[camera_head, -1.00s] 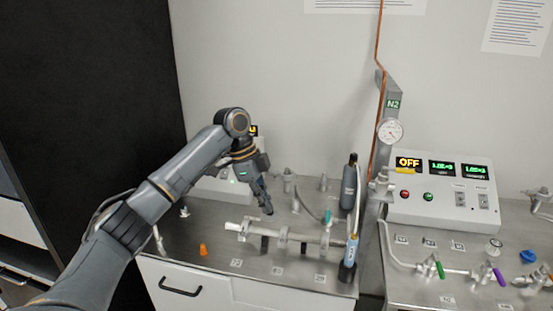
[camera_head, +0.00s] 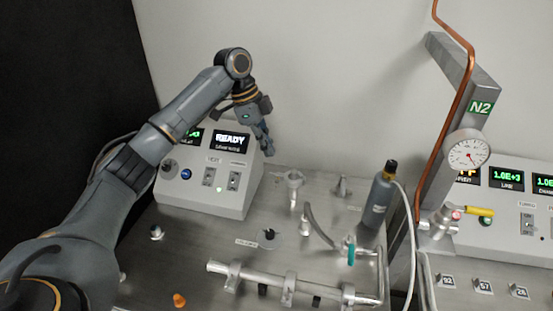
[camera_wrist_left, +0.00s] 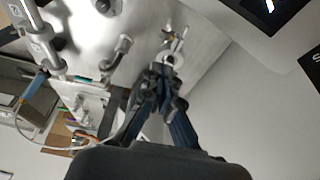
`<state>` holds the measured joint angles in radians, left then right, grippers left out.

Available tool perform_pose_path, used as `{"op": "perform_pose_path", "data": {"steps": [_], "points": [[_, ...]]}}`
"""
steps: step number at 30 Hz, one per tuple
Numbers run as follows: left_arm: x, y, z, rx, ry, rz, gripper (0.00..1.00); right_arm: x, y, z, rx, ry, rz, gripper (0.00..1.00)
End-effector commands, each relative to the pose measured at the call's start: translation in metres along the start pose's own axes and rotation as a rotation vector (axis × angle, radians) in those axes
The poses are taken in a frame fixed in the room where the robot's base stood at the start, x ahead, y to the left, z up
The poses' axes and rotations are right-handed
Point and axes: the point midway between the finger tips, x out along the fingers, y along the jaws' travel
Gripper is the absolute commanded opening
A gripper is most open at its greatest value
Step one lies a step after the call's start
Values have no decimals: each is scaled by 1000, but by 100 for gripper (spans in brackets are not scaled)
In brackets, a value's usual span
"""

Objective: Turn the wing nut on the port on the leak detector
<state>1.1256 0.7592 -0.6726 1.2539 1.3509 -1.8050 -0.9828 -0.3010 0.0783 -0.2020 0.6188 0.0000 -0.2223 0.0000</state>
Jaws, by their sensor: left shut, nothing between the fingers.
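The leak detector (camera_head: 208,192) is a light grey sloped console on the bench with a lit READY display. A metal port fitting with a clamp (camera_head: 291,181) stands on the bench at its right. My left gripper (camera_head: 267,152) is shut and empty, pointing down in the air beside the console's upper right edge. In the left wrist view, the gripper's closed fingertips (camera_wrist_left: 163,72) appear just below a bright ring-shaped fitting (camera_wrist_left: 172,58) with a small brass-coloured part above it. I cannot tell whether they touch it. The wing nut is too small to identify surely.
A horizontal metal tube (camera_head: 250,277) on clamps lies along the bench front. A dark bottle (camera_head: 379,198) stands at the right, before the N2 post (camera_head: 455,95) and gauge. An orange cap (camera_head: 179,300) lies at front left. A black panel borders the left.

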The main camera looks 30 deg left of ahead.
Motion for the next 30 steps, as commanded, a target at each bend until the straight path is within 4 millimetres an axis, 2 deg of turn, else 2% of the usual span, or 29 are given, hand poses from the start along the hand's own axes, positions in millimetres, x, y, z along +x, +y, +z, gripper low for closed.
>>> {"op": "perform_pose_path", "data": {"steps": [5, 12, 18, 22, 30], "points": [[22, 2, 0, 0, -2, 6, 0, -7, 2, 2, 0, -3, 3, 40], [66, 1, -1, 0, -2, 4, 0, -19, 4, 3, 1, -5, 5, 40], [90, 1, 0, 1, -1, 3, 0, -24, 5, 0, 1, -1, 5, 40], [97, 1, 0, 1, -1, 1, 0, -24, 5, -2, 1, 2, 6, 40], [98, 1, 0, 1, -1, 1, 0, -24, 3, -3, 2, 4, 4, 40]]}}
